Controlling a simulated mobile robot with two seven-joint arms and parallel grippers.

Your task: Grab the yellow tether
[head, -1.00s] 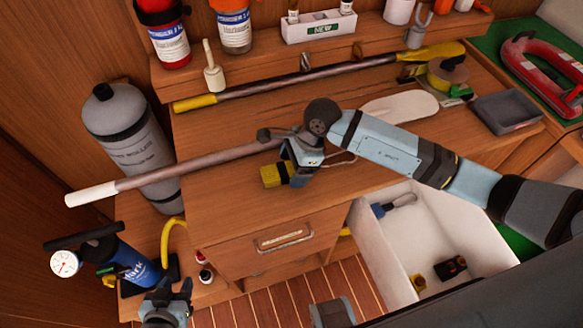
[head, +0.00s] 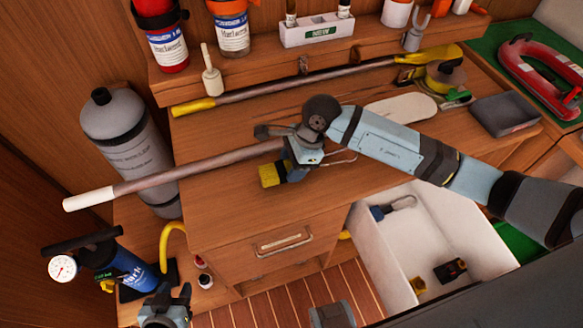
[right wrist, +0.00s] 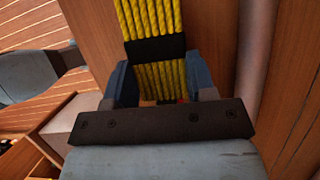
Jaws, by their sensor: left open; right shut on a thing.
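The yellow tether (head: 270,174) is a coil of yellow strands with a black band, above the wooden worktop. In the right wrist view the tether (right wrist: 151,17) runs between the two fingers, with the black band across it. My right gripper (right wrist: 160,84) is shut on this coil. In the head view the right gripper (head: 288,172) is partly hidden by its own wrist. My left gripper (head: 166,296) is open and empty at the bottom edge, low in front of the blue pump.
A pole with a white end (head: 90,199) lies across the worktop (head: 225,228) behind my right gripper. A grey cylinder (head: 125,140) and blue pump (head: 125,270) stand at left. An open white bin (head: 440,225) is at lower right.

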